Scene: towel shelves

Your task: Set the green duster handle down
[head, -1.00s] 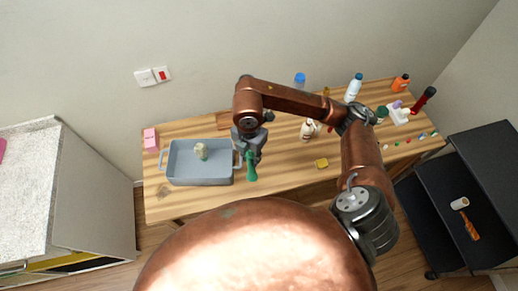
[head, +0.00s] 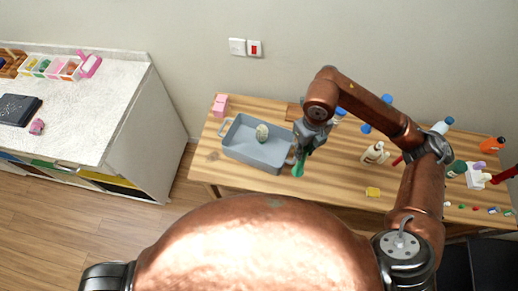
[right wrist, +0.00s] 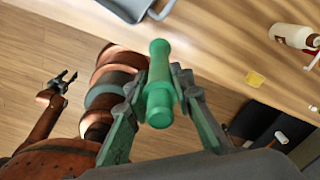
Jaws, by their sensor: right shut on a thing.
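The green duster handle (head: 298,168) is in my right gripper (head: 304,152), just right of the grey-blue tub in the head view. In the right wrist view the green handle (right wrist: 158,84) stands out between the two fingers of my right gripper (right wrist: 159,76), which is shut on it. The wooden table shows beyond and beneath it; whether the handle touches the table I cannot tell. My left gripper (right wrist: 63,79) shows small at the left of the right wrist view, with its fingers apart and nothing between them.
The grey-blue tub (head: 247,156) holds a pale round item (head: 262,133). A pink block (head: 220,105) is at the back left. Bare wood lies in front of my right gripper.

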